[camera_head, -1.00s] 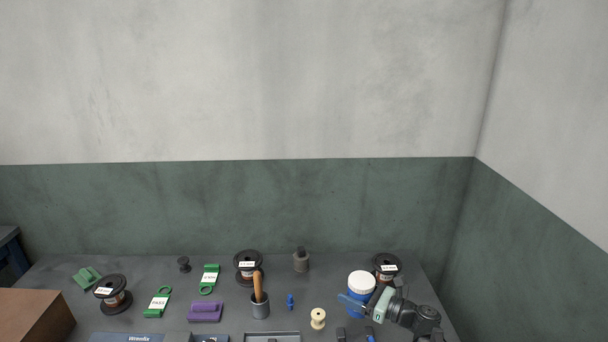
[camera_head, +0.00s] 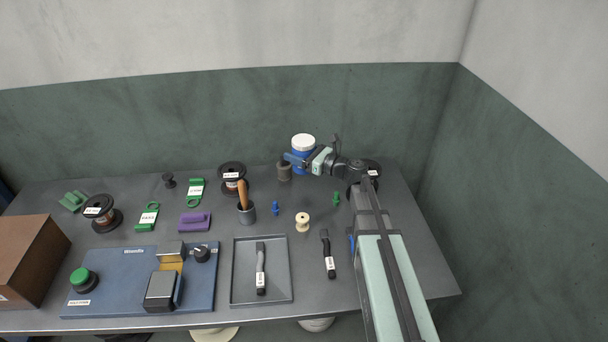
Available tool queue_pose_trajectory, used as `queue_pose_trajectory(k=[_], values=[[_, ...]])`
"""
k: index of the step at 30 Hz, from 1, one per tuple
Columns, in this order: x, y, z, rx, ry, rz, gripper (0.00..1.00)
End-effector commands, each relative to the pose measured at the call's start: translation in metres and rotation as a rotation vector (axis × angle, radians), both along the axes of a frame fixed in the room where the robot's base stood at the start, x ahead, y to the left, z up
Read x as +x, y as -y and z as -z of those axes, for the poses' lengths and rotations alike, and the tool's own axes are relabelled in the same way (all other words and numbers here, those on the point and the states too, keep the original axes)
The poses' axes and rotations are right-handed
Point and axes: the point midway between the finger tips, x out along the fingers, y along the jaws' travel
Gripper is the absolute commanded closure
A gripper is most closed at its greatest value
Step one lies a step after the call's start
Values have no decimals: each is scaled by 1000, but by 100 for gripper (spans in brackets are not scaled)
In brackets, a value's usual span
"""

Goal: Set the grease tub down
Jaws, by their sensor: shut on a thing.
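The grease tub (camera_head: 303,144) is blue with a white lid, seen at the back of the table, right of the middle. My gripper (camera_head: 302,160) comes from the right and is shut on the tub's blue body. The tub looks upright. Its lower part is partly hidden by the gripper and I cannot tell whether its base touches the table.
A grey weight (camera_head: 284,172) stands just left of the tub. A dark spool (camera_head: 372,166) is behind my arm at right. A cream spool (camera_head: 303,222), a blue peg (camera_head: 276,208) and a green peg (camera_head: 336,199) stand in front. A tray (camera_head: 238,285) lies nearer.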

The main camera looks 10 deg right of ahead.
Motion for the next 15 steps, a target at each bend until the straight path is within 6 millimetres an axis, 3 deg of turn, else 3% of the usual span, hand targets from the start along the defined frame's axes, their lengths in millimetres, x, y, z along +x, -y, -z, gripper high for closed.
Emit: queue_pose_trajectory(k=[1,6,15], values=[[20,7,1,1,0,44,77],[57,30,7,2,0,194,77],[71,50,12,1,0,319,77]])
